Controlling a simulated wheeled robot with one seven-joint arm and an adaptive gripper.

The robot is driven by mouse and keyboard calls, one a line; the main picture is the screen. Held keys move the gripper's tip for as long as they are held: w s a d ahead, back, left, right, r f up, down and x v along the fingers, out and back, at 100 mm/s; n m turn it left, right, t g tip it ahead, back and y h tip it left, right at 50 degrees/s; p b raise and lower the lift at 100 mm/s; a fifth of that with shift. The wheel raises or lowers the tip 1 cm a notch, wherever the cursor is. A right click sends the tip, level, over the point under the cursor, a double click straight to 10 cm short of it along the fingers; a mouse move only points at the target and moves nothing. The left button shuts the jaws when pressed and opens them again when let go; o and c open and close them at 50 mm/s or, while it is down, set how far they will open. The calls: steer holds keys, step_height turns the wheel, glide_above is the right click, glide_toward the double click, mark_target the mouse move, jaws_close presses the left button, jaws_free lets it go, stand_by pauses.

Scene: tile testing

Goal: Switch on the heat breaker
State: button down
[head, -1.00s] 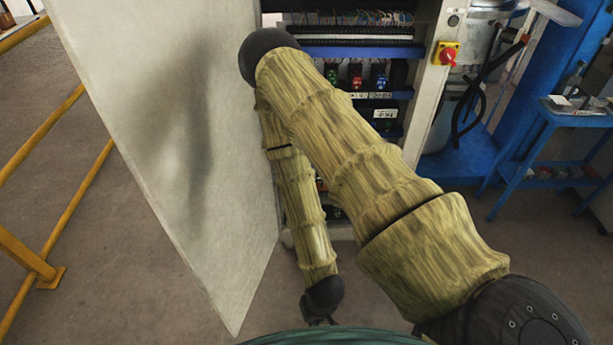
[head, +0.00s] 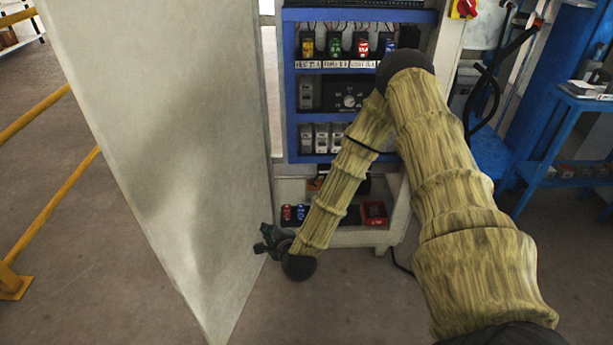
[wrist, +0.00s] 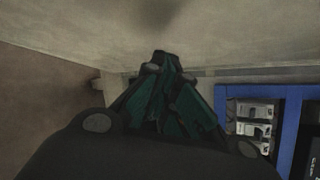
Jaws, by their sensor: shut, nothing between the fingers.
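The open cabinet (head: 290,115) holds an upper row of breakers: yellow (head: 307,46), green (head: 334,45), red (head: 362,45) and blue (head: 388,45). White labels (head: 335,64) run beneath them, too small to read surely, so I cannot tell which is the heat breaker. Lower down are grey switch modules (head: 306,138), partly hidden by my arm. My gripper (head: 262,243) is shut and empty, low at the left, beside the door's edge and well below the breakers. In the wrist view its dark green fingers (wrist: 162,62) point towards a pale surface, with grey modules at the right.
The large pale door (head: 160,150) stands open to the left of the cabinet. A red rotary switch (head: 465,8) is at the upper right. The cabinet's bottom shelf holds a red bin (head: 375,212). Yellow rails (head: 50,190) stand left and a blue table (head: 560,130) right.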

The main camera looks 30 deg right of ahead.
mark_target(306, 149)
steer(key=w+d+r+m+t+h+b, duration=0.1)
steer(key=w+d+m+h+b, duration=0.2)
steer(key=d+m, duration=0.5)
steer(key=w+d+r+m+t+h+b, duration=0.2)
steer(key=w+d+m+h+b, duration=0.2)
steer(key=d+m+b, duration=0.4)
steer(key=shift+w+d+r+m+h, duration=0.25)
steer(key=shift+d+h, duration=0.55)
steer(key=shift+d, duration=0.4)
steer(key=b+x, duration=0.3)
steer(key=x, duration=0.6)
steer(key=shift+w+d, duration=0.15)
steer(key=shift+w, duration=0.25)
steer(key=shift+s+a+r+b, duration=0.15)
steer(key=shift+s+r+b, duration=0.1)
steer(key=shift+r, duration=0.35)
steer(key=shift+s+a+r+b, duration=0.1)
steer(key=shift+s+r+b, duration=0.1)
steer(key=shift+r, duration=0.45)
steer(key=shift+s+a+r+b, duration=0.15)
steer(key=shift+s+r+b, duration=0.1)
steer(key=shift+r, duration=0.35)
steer(key=shift+a+r, duration=0.1)
